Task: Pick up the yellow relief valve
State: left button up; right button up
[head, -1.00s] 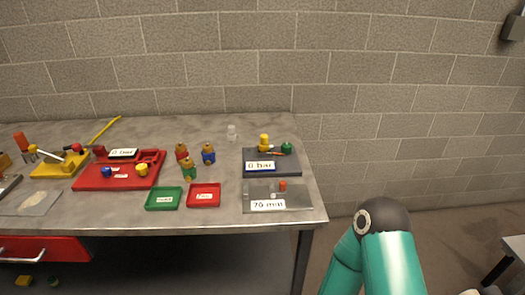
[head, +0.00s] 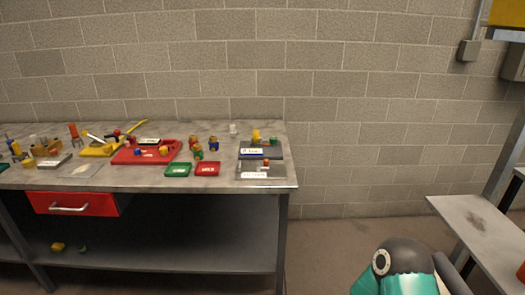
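A small upright yellow piece (head: 256,136) stands on the dark grey panel at the right end of the bench; it may be the yellow relief valve, but it is too small to be sure. A yellow item (head: 58,246) lies on the lower shelf. Part of my teal arm shows at the lower right, well away from the bench. Neither gripper is in view.
A red drawer (head: 75,203) is below. Another grey table (head: 480,228) stands at right. Floor between them looks clear.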

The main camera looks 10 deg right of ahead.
aim_at(256, 139)
jog(key=z, duration=0.1)
jog(key=k, duration=0.4)
jog(key=z, duration=0.6)
jog(key=i, duration=1.6)
jog(key=u, duration=1.3)
jog(key=i, duration=0.45)
jog(key=z, duration=0.15)
jog(key=k, duration=0.45)
jog(key=u, duration=0.05)
